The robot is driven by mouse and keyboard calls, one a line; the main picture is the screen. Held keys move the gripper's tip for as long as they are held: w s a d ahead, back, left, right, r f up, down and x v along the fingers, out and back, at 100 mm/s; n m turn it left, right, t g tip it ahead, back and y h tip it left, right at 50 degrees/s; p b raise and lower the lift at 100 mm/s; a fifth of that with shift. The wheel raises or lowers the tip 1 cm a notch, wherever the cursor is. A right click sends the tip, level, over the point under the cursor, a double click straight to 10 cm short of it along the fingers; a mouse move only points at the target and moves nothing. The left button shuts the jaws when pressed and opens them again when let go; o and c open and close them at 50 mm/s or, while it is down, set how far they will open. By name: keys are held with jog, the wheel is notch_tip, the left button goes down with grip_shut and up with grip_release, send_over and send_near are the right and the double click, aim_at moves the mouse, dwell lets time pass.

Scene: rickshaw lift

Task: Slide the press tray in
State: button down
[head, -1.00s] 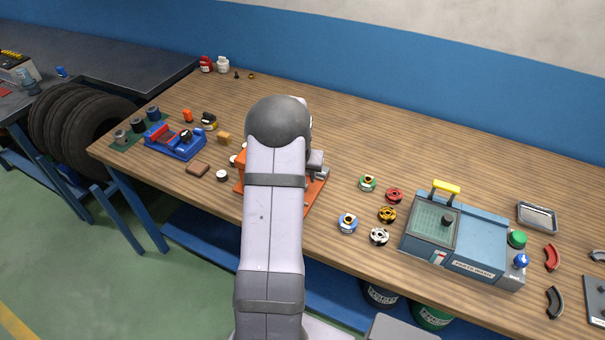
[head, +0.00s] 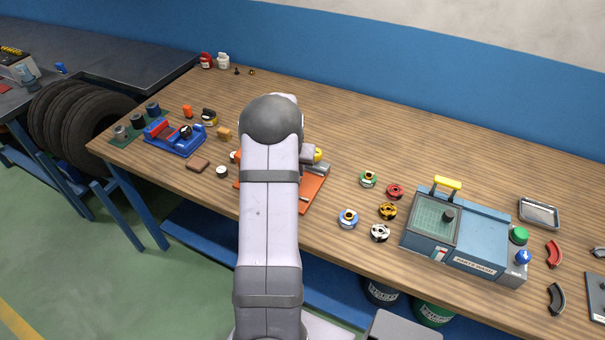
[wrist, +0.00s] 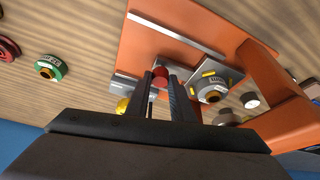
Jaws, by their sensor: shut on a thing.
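The orange press (head: 314,192) stands on the bench, mostly hidden behind my arm in the head view. In the wrist view its orange base (wrist: 150,45) and frame (wrist: 262,68) show. A grey tray (wrist: 190,78) lies on the base, carrying a round grey part with yellow pieces (wrist: 212,88). My gripper (wrist: 162,84) is shut on a small red knob (wrist: 160,74) at the tray's edge. How the knob joins the tray is partly hidden by the fingers. My gripper is hidden in the head view.
Several coloured round parts (head: 387,211) lie right of the press. The blue parts washer (head: 478,235) stands further right. A blue fixture (head: 175,140) and a brown block (head: 198,166) lie to the left. The bench behind is mostly clear.

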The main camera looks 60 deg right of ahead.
jog(key=shift+w, duration=1)
jog(key=c, duration=1.5)
grip_release()
jog(key=shift+w, duration=0.1)
jog(key=shift+c, duration=0.2)
jog(key=shift+a+r, duration=0.1)
jog(key=shift+r, duration=0.1)
jog(key=b+v, duration=0.2)
jog(key=v, duration=0.5)
